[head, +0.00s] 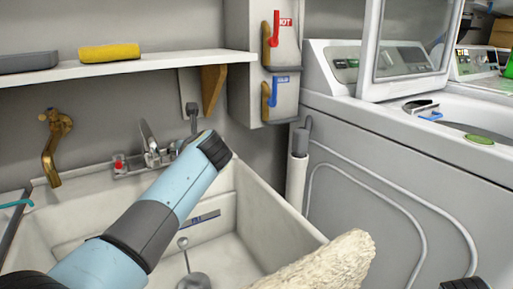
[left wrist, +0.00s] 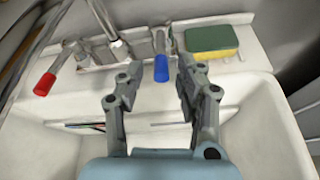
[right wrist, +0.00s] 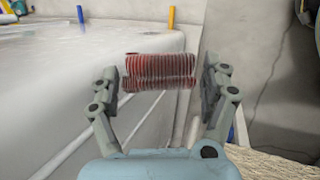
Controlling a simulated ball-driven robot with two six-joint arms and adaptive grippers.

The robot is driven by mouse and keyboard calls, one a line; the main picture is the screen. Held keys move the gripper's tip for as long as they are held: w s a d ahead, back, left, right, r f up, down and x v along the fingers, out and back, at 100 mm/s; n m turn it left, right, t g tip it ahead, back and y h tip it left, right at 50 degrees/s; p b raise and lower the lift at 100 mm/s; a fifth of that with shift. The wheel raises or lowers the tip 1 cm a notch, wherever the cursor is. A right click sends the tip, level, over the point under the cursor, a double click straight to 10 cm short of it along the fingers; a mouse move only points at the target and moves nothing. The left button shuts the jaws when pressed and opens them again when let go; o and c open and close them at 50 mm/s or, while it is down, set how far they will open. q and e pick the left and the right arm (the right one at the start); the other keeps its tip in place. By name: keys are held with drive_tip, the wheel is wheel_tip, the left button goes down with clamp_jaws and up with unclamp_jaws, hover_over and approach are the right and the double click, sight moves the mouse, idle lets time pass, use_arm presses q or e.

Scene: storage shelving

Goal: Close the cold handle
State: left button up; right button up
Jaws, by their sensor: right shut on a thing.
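A blue-tipped handle (left wrist: 161,68) on the sink faucet stands between the fingertips of my left gripper (left wrist: 156,65), which is open; I cannot tell if a finger touches it. The faucet's red-tipped handle (left wrist: 45,84) is to its left; its red tip also shows in the head view (head: 118,162). In the head view my left arm reaches over the sink and hides the blue-tipped handle. A wall box there carries a blue lever (head: 273,90) below a red lever (head: 274,29) marked HOT. My right gripper (right wrist: 160,72) is shut on a red ribbed block (right wrist: 160,71).
The white sink (head: 245,205) lies under my left arm. A yellow-green sponge (left wrist: 212,42) rests on its back ledge, right of the blue-tipped handle. A shelf (head: 150,67) runs above. A washing machine (head: 385,165) stands at the right.

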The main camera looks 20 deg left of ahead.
use_arm(q)
drive_tip(key=v, duration=0.5)
drive_tip(key=shift+a, duration=0.1)
drive_tip(key=shift+f, duration=0.1)
